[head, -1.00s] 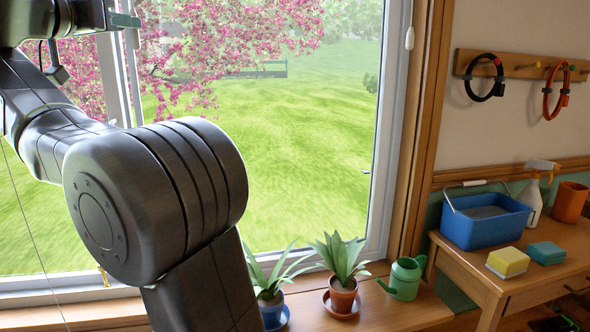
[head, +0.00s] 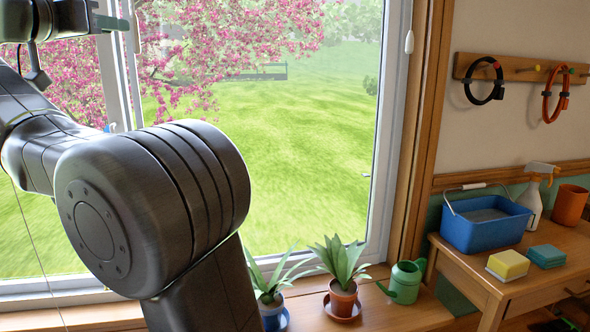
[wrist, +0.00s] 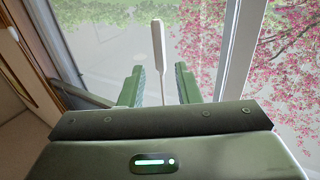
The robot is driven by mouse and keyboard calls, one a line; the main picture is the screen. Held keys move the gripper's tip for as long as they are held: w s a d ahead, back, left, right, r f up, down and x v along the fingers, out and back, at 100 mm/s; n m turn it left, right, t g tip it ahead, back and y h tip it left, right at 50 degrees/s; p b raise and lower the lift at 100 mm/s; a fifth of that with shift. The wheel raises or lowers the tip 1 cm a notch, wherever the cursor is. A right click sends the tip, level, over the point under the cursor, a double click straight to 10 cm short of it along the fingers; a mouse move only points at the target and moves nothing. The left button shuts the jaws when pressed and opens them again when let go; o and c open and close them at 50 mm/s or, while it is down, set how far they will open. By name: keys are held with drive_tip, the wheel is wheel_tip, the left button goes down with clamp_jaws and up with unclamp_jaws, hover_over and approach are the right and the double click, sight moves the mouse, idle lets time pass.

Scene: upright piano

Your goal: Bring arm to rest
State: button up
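My gripper (wrist: 158,84) shows in the wrist view with its two green fingers apart. A slim white upright piece (wrist: 158,50), like a handle, appears between them with a gap on each side; I cannot tell how far beyond the fingers it is. In the head view, my gripper (head: 112,22) is at the top left, in front of the window, partly cut off by the picture edge. My dark arm rises from the bottom and bends left toward it.
The window (head: 300,130) has a white frame and wooden trim. Potted plants (head: 342,270) and a green watering can (head: 403,281) stand on the sill. At right, a wooden table (head: 480,265) holds a blue basin (head: 487,225), sponges (head: 508,265), a spray bottle (head: 535,200) and an orange pot (head: 570,205).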

sight(134, 26)
drive_tip(key=x, duration=0.7)
drive_tip(key=shift+f+n+y+b, duration=0.25)
drive_tip(key=shift+n+y+b, duration=0.15)
drive_tip(key=shift+y+b, duration=0.25)
drive_tip(key=shift+s+d+r+n+t+y+b, duration=0.1)
drive_tip(key=shift+n+t+y+b, duration=0.2)
drive_tip(key=shift+y, duration=0.3)
drive_tip(key=shift+s+r+n+t+y+b, duration=0.1)
drive_tip(key=shift+n+y+b, duration=0.05)
drive_tip(key=shift+n+y, duration=0.35)
drive_tip(key=shift+w+n+y, duration=0.15)
drive_tip(key=shift+n+y, duration=0.15)
drive_tip(key=shift+y, duration=0.25)
drive_tip(key=n+y, duration=0.1)
drive_tip(key=y, duration=0.1)
drive_tip(key=n+y, duration=0.2)
drive_tip(key=y, duration=0.1)
drive_tip(key=shift+r+g, duration=0.2)
drive_tip(key=shift+g, duration=0.1)
drive_tip(key=n+g+y+p, duration=0.1)
drive_tip(key=n+y+p, duration=0.2)
drive_tip(key=y+p, duration=0.1)
drive_tip(key=shift+r+g+p, duration=0.1)
drive_tip(key=shift+g+p, duration=0.2)
drive_tip(key=shift+p, duration=0.05)
drive_tip(key=shift+a+p, duration=0.2)
drive_tip(key=shift+p, duration=0.2)
